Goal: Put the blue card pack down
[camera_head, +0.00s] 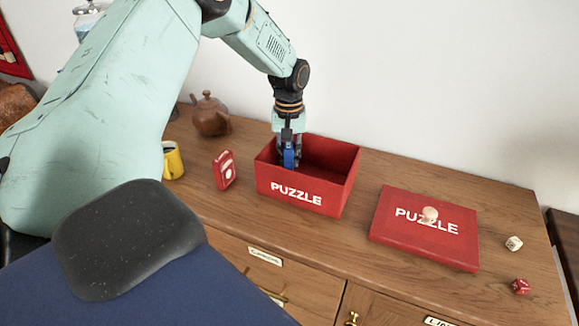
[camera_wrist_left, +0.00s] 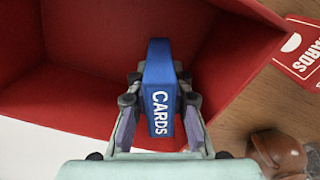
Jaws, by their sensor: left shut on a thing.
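The blue card pack (camera_head: 289,156) is in my left gripper (camera_head: 289,150), which points down into the open red puzzle box (camera_head: 300,192). In the left wrist view the pack (camera_wrist_left: 160,85) stands between both fingers of the gripper (camera_wrist_left: 160,110), with the word CARDS on it. The red inside of the box (camera_wrist_left: 100,40) lies around and below it. I cannot tell whether the pack touches the box floor. My right gripper is not in view.
Two dice, white (camera_head: 514,243) and red (camera_head: 521,286), lie near the right edge. A red card pack (camera_head: 223,170), yellow mug (camera_head: 173,161) and brown teapot (camera_head: 210,115) stand left.

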